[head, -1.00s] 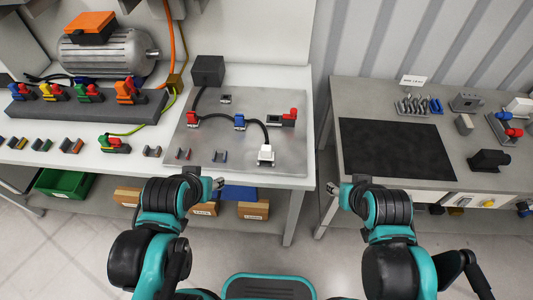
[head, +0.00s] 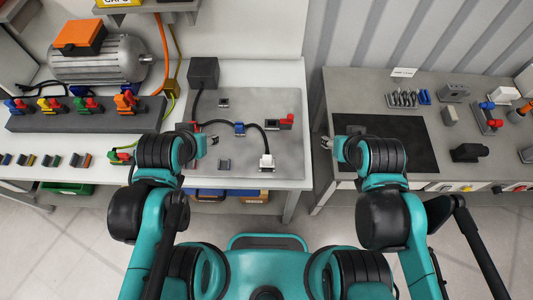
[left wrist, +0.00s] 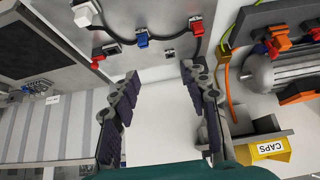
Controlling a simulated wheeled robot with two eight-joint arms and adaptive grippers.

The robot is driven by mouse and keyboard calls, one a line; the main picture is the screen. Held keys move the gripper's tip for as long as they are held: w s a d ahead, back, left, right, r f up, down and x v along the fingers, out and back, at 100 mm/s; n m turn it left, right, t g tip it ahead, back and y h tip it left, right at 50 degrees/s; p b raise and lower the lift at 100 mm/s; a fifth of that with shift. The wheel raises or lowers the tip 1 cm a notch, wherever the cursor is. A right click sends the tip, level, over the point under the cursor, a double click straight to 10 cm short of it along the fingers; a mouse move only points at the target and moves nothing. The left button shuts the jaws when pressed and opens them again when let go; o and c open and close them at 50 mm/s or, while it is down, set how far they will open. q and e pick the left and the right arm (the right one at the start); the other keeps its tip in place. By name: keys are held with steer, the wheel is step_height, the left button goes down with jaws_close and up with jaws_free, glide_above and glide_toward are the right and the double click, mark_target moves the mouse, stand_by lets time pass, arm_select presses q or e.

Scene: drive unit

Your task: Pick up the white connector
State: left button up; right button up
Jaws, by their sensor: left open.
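The white connector (head: 266,161) stands on the grey metal plate (head: 250,105), near its front right part, at the end of a black cable. It also shows in the left wrist view (left wrist: 84,14) at the top left. My left gripper (head: 211,139) is to the left of the connector and apart from it, over the plate's left part. In the left wrist view its fingers (left wrist: 158,74) are spread with nothing between them. My right gripper (head: 325,142) is right of the connector, near the gap between the tables; its fingers are too small to judge.
A black box (head: 204,71) stands behind. A motor (head: 100,60) and a rack of coloured connectors are at left. A second table with a black mat (head: 385,140) is at right.

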arm_select(q)
steer(key=shift+o, duration=0.2)
steer(key=shift+s+d, duration=0.1)
steer(key=shift+s, duration=0.05)
steer(key=m+g+b, duration=0.5)
steer(key=m+g, duration=0.2)
steer(key=m, duration=1.1)
glide_above(267, 157)
steer(key=f, duration=1.5)
steer(key=shift+d, duration=0.2)
steer(key=shift+d+f, duration=0.1)
steer(key=shift+f, duration=0.25)
steer(key=f, duration=0.2)
steer(key=f+b, duration=0.1)
steer(key=f, duration=0.2)
steer(key=f+b, duration=0.1)
steer(key=f, duration=0.1)
steer(key=shift+a+f, duration=0.2)
steer(key=shift+a, duration=0.05)
jaws_close()
